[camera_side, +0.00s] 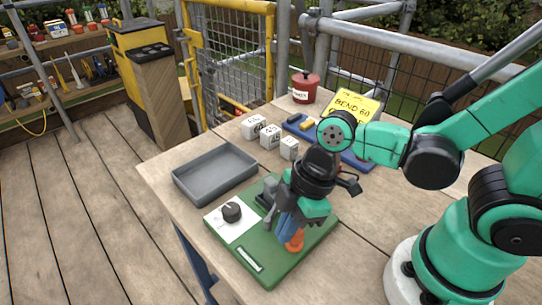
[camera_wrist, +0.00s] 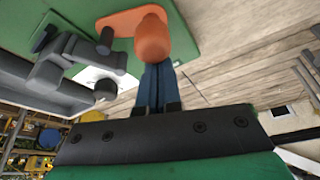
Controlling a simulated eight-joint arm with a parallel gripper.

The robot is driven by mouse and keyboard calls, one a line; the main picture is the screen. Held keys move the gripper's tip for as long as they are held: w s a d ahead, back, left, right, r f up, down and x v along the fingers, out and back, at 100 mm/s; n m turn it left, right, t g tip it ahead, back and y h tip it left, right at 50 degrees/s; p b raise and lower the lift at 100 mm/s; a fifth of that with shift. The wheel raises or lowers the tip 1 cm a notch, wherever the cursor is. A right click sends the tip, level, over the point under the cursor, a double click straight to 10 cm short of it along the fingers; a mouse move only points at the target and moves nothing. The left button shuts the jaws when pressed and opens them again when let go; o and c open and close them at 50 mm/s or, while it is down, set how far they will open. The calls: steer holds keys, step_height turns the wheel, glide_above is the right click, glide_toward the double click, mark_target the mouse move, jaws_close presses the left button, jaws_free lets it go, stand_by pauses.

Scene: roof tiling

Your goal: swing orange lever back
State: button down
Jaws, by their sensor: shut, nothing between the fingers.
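The orange lever (camera_side: 295,241) stands on the green base plate (camera_side: 262,272) on the table. In the wrist view the lever's rounded orange knob (camera_wrist: 152,40) is right at the tips of my fingers, with an orange arm running left from it. My gripper (camera_side: 287,224) points down over the plate, beside the lever. In the wrist view my gripper (camera_wrist: 155,72) has its blue fingers together. I cannot tell whether they touch the knob. My gripper hides part of the lever and plate in the side view.
A black dial (camera_side: 231,211) on a white card and a grey clamp (camera_side: 266,196) share the plate. A grey tray (camera_side: 214,174) sits behind left. White blocks (camera_side: 270,136), a blue tray (camera_side: 298,125), a red pot (camera_side: 305,87) and a yellow note (camera_side: 354,106) stand farther back.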

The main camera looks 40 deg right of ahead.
steer(key=d+n, duration=0.1)
steer(key=s+d+n+g, duration=0.1)
steer(key=n, duration=0.1)
steer(key=shift+s+d+n, duration=0.15)
steer(key=shift+n, duration=0.15)
steer(key=n, duration=0.1)
steer(key=d+n+g, duration=0.1)
steer(key=d+n, duration=0.1)
steer(key=shift+s+d, duration=0.15)
steer(key=shift+s, duration=0.1)
steer(key=shift+d+n+g, duration=0.3)
steer(key=shift+n, duration=0.2)
steer(key=shift+d, duration=0.75)
steer(key=shift+w+d, duration=0.1)
steer(key=shift+d, duration=0.05)
steer(key=a, duration=0.1)
steer(key=s+a, duration=0.2)
steer(key=shift+a+r, duration=0.15)
steer(key=shift+a, duration=0.2)
steer(key=v, duration=1)
steer(key=shift+w, duration=0.4)
